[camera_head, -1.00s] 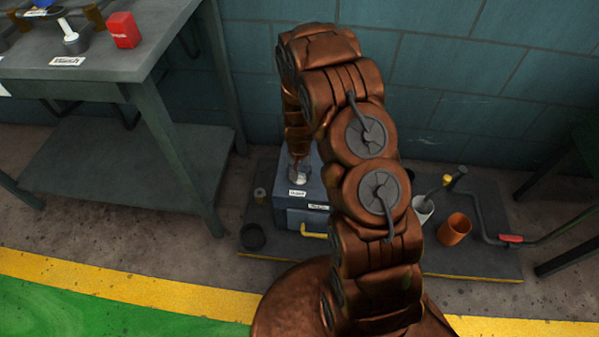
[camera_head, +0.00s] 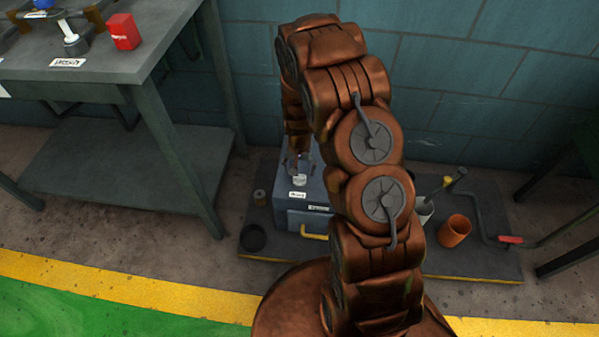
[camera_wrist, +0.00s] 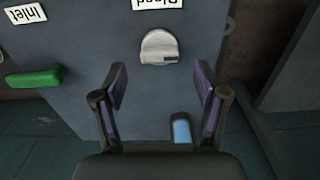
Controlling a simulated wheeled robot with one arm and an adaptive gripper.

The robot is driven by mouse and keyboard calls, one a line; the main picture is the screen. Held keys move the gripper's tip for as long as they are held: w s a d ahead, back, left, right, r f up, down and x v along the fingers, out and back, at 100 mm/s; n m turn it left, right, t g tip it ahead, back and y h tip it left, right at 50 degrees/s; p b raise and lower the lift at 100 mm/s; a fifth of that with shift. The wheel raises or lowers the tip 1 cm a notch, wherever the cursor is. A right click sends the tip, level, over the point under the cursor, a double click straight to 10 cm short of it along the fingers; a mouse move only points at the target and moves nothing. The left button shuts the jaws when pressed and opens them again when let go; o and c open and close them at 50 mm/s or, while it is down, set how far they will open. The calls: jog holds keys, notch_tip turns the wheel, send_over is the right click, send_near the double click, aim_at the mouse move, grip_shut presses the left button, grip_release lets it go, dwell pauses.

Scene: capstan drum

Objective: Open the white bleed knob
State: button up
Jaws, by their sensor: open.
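The white bleed knob (camera_wrist: 159,47) sits on the face of a grey-blue box (camera_wrist: 90,80) in the wrist view, just below a label reading "Bleed", upside down there. The knob is round with a raised grip bar. My gripper (camera_wrist: 161,85) is open and empty, its two fingers spread on either side below the knob in the picture, apart from it. In the head view the knob (camera_head: 299,180) shows small and pale on top of the box, with my gripper (camera_head: 298,160) just above it. The fingertips are hard to make out there.
A green handle (camera_wrist: 34,78) lies left of the knob, near an "Inlet" label (camera_wrist: 24,14). A blue part (camera_wrist: 181,130) shows between my fingers. The box has a yellow handle (camera_head: 314,236) in front. An orange cup (camera_head: 454,230) and dark ring (camera_head: 253,237) share the low platform.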

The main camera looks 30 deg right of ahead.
notch_tip(320, 180, up, 9)
dwell(0.4)
dwell(0.4)
notch_tip(320, 180, up, 18)
jog(key=n+p, duration=0.2)
jog(key=p, duration=0.6)
send_over(300, 176)
jog(key=s+a, duration=0.4)
jog(key=s, duration=0.1)
jog(key=s+a+r+n+p, duration=0.1)
jog(key=s+a+r+p, duration=0.1)
jog(key=s+r+p, duration=0.35)
jog(key=s+a+r+p, duration=0.1)
jog(key=s+r+p, duration=0.15)
jog(key=r, duration=0.55)
jog(key=s+a+r+n+g+p, duration=0.1)
jog(key=s+a+r+n+p, duration=0.1)
jog(key=s+r+p, duration=0.4)
jog(key=s+a+r+n+p, duration=0.2)
jog(key=s+r+p, duration=0.4)
jog(key=s+r, duration=0.7)
notch_tip(300, 176, up, 2)
jog(key=shift+s+r+g+p, duration=0.25)
jog(key=shift+s+g+p, duration=0.05)
jog(key=shift+s+g, duration=0.1)
jog(key=shift+c, duration=0.4)
